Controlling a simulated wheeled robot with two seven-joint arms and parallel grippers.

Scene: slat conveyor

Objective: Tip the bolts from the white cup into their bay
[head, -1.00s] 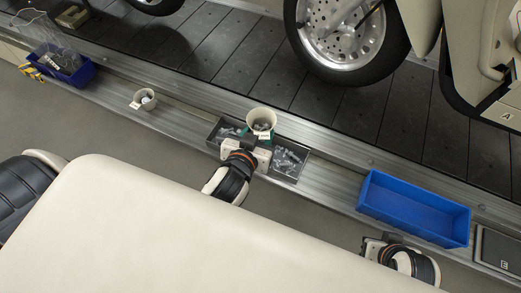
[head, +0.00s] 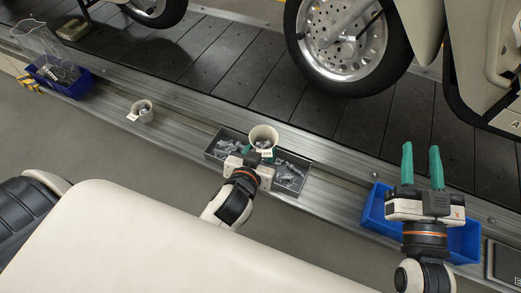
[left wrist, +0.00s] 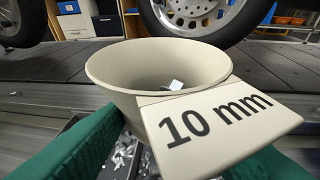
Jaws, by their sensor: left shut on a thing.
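The white cup (head: 263,133) is held over the dark two-bay tray (head: 300,190), near its middle divider. Its tag reads "10 mm" in the left wrist view (left wrist: 215,118). My left gripper (head: 259,153) is shut on the cup; its green fingers flank the cup in the wrist view. A small bright piece (left wrist: 175,85) shows inside the cup; the rest of its inside is hidden. Grey bolts (head: 230,147) lie in the left bay, and more metal parts (head: 287,175) lie in the right bay. My right gripper (head: 422,170) is open and empty above the blue bin.
A second cup (head: 145,112) with a tag and grey contents stands left on the metal ledge. A blue bin (head: 464,240) sits right, partly hidden by my right gripper. Another blue bin (head: 75,84) is far left. The slat conveyor (head: 250,75) with scooters runs behind.

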